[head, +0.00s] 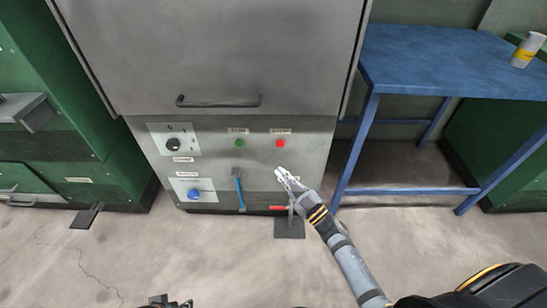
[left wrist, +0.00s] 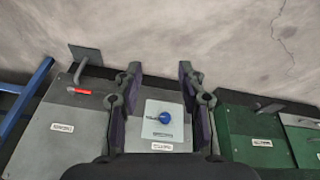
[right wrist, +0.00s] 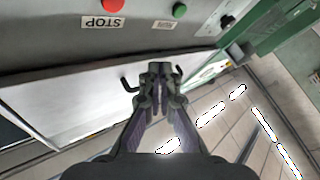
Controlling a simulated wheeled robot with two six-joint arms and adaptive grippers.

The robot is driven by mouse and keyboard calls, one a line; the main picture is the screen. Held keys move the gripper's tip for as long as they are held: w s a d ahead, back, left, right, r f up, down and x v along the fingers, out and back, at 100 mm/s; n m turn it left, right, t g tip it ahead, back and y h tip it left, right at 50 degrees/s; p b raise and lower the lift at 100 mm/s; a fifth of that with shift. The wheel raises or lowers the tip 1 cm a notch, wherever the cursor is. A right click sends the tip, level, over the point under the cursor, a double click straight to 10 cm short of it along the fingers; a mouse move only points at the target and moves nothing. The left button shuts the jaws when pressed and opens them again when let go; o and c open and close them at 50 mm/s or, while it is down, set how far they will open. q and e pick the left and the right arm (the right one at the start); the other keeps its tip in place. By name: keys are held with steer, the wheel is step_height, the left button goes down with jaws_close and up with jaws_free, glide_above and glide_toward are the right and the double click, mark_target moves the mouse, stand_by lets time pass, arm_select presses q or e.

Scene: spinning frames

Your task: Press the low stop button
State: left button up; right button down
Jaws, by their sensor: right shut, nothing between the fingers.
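The red button (head: 280,143) sits on the lower grey panel of the machine, with a small label above it. In the right wrist view the red button (right wrist: 113,5) is cut by the top edge, next to an upside-down label reading STOP (right wrist: 103,22). My right gripper (head: 282,173) is shut and empty, below the red button in the head view and apart from it in the right wrist view (right wrist: 160,70). My left gripper (left wrist: 160,70) is open and empty, facing the lower panel; only a bit of it may show at the head view's bottom edge.
A green button (head: 239,142) is left of the red one. A black knob (head: 172,144), a blue knob (head: 193,194), a blue-handled lever (head: 239,187) and a red lever (head: 278,208) above a foot pedal (head: 289,228) are nearby. A blue table (head: 440,60) stands right.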

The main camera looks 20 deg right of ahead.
arm_select(q)
steer(key=shift+r, duration=0.15)
arm_select(e)
steer(key=shift+r, duration=0.15)
steer(key=shift+w, duration=0.15)
arm_select(q)
steer(key=w+r+t+b, duration=0.1)
steer(key=w+t+b, duration=0.2)
steer(key=w, duration=0.4)
steer(key=shift+w+r+t, duration=0.15)
steer(key=shift+r+t, duration=0.2)
steer(key=shift+t, duration=0.55)
arm_select(e)
glide_toward(280, 143)
steer(key=w+a+r, duration=0.2)
steer(key=w+a, duration=0.2)
steer(key=shift+a, duration=0.35)
arm_select(q)
steer(key=shift+d, duration=0.1)
arm_select(e)
steer(key=shift+w, duration=0.2)
steer(key=shift+w+d, duration=0.1)
steer(key=shift+w, duration=0.2)
arm_select(q)
steer(key=shift+r, duration=0.1)
